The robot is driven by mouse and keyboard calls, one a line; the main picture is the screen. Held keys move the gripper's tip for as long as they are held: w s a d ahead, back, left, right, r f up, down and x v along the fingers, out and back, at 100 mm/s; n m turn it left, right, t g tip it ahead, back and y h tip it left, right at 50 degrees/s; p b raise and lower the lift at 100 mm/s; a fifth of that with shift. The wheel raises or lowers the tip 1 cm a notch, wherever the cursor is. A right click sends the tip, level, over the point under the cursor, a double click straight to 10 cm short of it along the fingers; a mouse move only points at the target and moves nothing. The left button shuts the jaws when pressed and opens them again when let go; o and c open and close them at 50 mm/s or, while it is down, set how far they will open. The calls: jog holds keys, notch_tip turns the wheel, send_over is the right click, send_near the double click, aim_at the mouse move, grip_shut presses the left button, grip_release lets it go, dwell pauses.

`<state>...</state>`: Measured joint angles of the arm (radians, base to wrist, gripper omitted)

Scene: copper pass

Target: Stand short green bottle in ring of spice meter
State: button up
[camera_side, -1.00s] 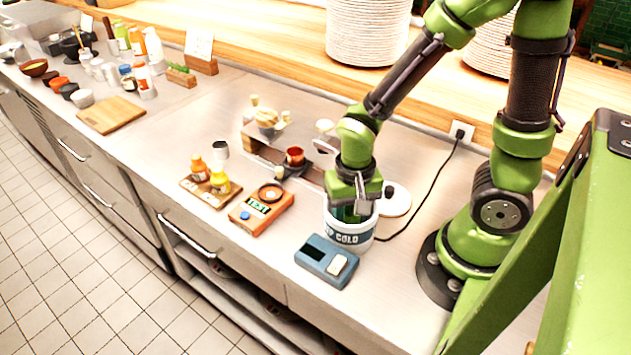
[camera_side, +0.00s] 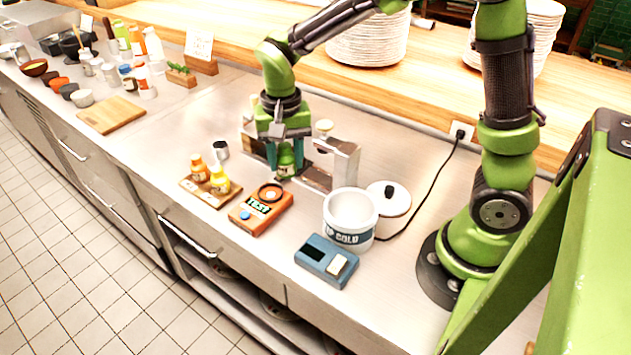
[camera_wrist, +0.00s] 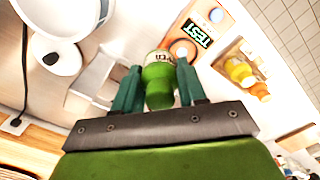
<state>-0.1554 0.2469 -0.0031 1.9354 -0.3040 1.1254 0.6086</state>
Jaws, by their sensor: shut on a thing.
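My gripper (camera_side: 285,155) is shut on a short green bottle (camera_side: 286,163) with a pale label band. The bottle also shows between the fingers in the wrist view (camera_wrist: 158,85). It is upright or nearly so in the side view, just behind the orange spice meter (camera_side: 261,211). The meter carries a dark ring (camera_side: 270,193) on its upper end, a lit display reading TEST and a blue button. I cannot tell the bottle's exact height above the counter.
A wooden board (camera_side: 206,190) with orange and yellow bottles stands left of the meter. A metal shelf (camera_side: 333,165) is beside and behind my gripper.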

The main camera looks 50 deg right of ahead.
jog(key=w+r, duration=0.1)
jog(key=w, duration=0.4)
jog(key=f, duration=0.9)
jog(key=shift+s+a, duration=0.15)
jog(key=shift+a, duration=0.1)
jog(key=shift+f, duration=0.1)
jog(key=o, duration=1.1)
jog(key=shift+f, duration=0.1)
